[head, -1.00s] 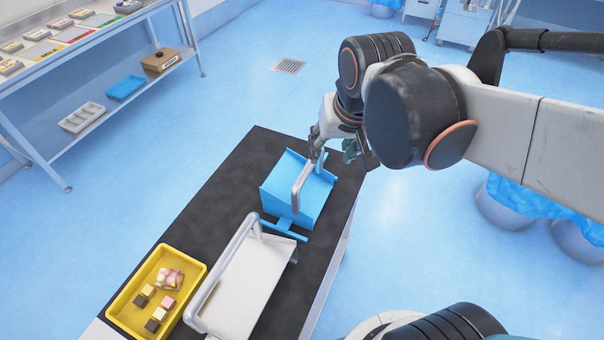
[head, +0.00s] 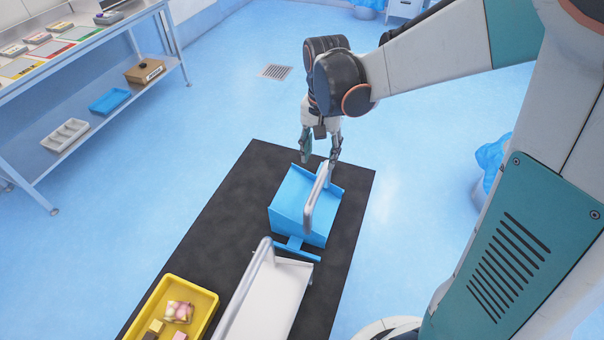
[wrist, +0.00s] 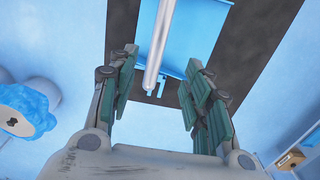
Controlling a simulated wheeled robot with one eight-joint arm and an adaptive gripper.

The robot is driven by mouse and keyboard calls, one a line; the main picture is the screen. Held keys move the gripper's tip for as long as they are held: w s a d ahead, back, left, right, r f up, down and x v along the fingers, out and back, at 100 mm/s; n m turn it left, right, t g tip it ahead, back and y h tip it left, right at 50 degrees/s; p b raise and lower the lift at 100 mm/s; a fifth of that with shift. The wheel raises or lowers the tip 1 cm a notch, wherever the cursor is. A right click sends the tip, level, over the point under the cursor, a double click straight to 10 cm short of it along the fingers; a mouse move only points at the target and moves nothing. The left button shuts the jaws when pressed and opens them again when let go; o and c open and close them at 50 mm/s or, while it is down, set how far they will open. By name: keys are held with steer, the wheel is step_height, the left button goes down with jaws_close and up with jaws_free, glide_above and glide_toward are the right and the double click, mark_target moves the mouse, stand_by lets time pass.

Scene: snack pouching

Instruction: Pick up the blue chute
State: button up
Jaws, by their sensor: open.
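The blue chute (head: 290,212) stands on the dark tabletop with a pale metal bar handle (head: 312,207) rising over it. My gripper (head: 320,158) is open and empty at the far end of the chute, its fingers pointing down towards the handle's far end. In the wrist view, the two green-padded fingers (wrist: 160,75) are spread wide. The handle (wrist: 158,45) lines up between them there, with the blue chute (wrist: 192,38) behind it. I cannot tell whether the fingertips reach down past the bar; no grip shows.
A white chute (head: 275,300) with a metal handle stands just in front of the blue one on the dark tabletop (head: 225,225). A yellow tray (head: 209,303) of snacks is at front left. A shelved bench (head: 95,80) stands far left.

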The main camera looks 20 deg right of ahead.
mark_target(320, 178)
step_height(320, 178, down, 6)
steer(key=shift+f+b, duration=0.15)
steer(key=shift+b, duration=0.45)
steer(key=shift+w+d+f+b, duration=0.1)
steer(key=shift+f+b, duration=0.15)
steer(key=shift+f, duration=0.65)
steer(key=shift+s+d+f+b, duration=0.1)
steer(key=shift+f+b, duration=0.15)
steer(key=shift+f, duration=0.65)
steer(key=shift+w+d+f+b, duration=0.1)
steer(key=shift+f+b, duration=0.15)
steer(key=shift+f, duration=0.65)
steer(key=shift+r, duration=0.1)
jaws_close()
